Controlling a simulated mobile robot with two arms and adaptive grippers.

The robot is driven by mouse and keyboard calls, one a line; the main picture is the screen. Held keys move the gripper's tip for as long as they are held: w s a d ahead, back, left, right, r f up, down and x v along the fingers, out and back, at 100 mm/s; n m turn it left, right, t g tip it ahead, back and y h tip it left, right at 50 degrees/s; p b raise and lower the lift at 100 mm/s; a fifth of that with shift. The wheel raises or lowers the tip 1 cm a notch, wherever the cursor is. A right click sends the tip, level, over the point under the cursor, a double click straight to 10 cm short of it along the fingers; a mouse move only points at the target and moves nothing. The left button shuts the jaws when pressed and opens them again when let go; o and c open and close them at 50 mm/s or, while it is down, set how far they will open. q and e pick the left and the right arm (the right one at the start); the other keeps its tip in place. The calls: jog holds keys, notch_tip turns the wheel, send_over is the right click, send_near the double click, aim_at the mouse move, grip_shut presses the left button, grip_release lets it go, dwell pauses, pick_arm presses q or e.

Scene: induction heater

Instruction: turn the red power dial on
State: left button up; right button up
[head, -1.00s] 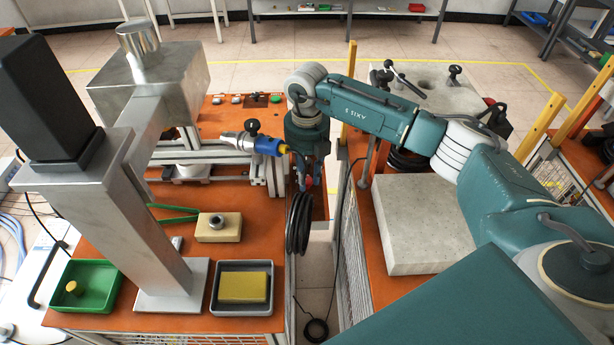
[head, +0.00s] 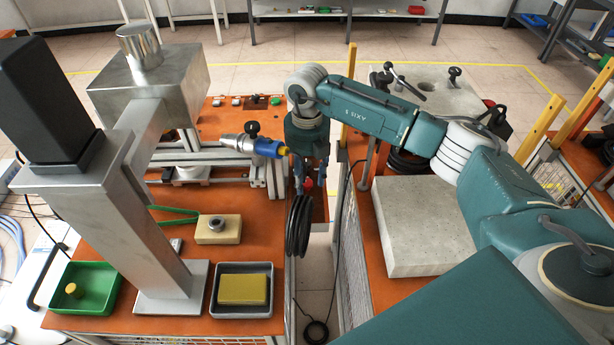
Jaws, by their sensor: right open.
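My right arm comes in from the right and its gripper (head: 308,183) points down at the right edge of the left orange bench. The gripper is open, with its fingers seen small and partly from behind the wrist. A small red part (head: 308,184), which looks like the red power dial, shows at the fingertips. Most of it is hidden, and I cannot tell whether the fingers touch it or how it is turned. My left gripper is not in view.
Black coiled cable (head: 299,226) hangs just below the gripper. A blue and yellow nozzle (head: 268,147) is close on its left. A large metal column (head: 150,215) stands on the left bench. A grey stone block (head: 415,225) lies under my right arm.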

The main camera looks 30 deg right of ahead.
aim_at(307, 182)
notch_tip(307, 182, up, 12)
dwell(0.4)
dwell(0.4)
